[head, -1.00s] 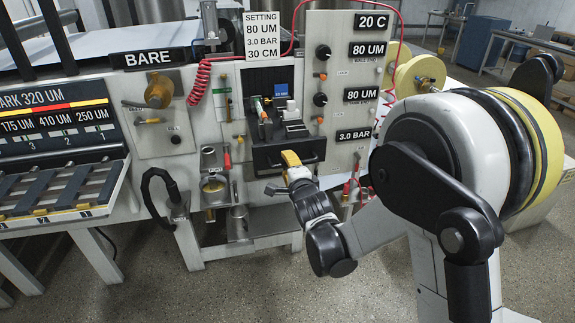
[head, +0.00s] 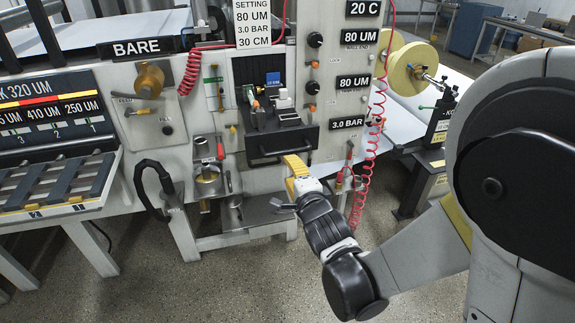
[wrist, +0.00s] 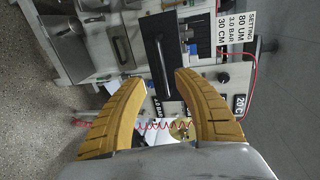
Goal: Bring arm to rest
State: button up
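My gripper (head: 292,168) has yellow fingers and sits in front of the machine, just below the black drawer (head: 262,146) in the head view. In the wrist view my gripper (wrist: 159,78) is open, with its two curved fingers apart and nothing between them. The drawer's handle (wrist: 158,50) shows beyond the fingertips in that view. My arm is bent and runs from the gripper to the right side of the head view. The drawer is pulled out and holds small fittings, with a blue block (head: 273,79) at its back.
A red coiled hose (head: 370,150) hangs right of my gripper. A cup holder (head: 208,182) and a black hose loop (head: 150,195) are to the left. Yellow rollers (head: 410,68) stand at the back right. The floor (head: 260,285) in front is clear.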

jog(key=shift+s, duration=0.1)
dwell(0.3)
jog(key=s+d+r+n+g+h, duration=0.1)
jog(key=s+d+n+g+h, duration=0.15)
jog(key=s+d+n, duration=0.45)
jog(key=s+d+r+n+g+h, duration=0.25)
jog(key=s+d, duration=0.35)
jog(key=d, duration=0.3)
jog(key=s+d+f+n+g, duration=0.2)
jog(key=s+n, duration=0.3)
jog(key=s, duration=0.6)
jog(key=shift+d+g+y, duration=0.4)
jog(key=shift+d+g, duration=0.1)
jog(key=shift+d, duration=0.1)
jog(key=shift+w, duration=0.1)
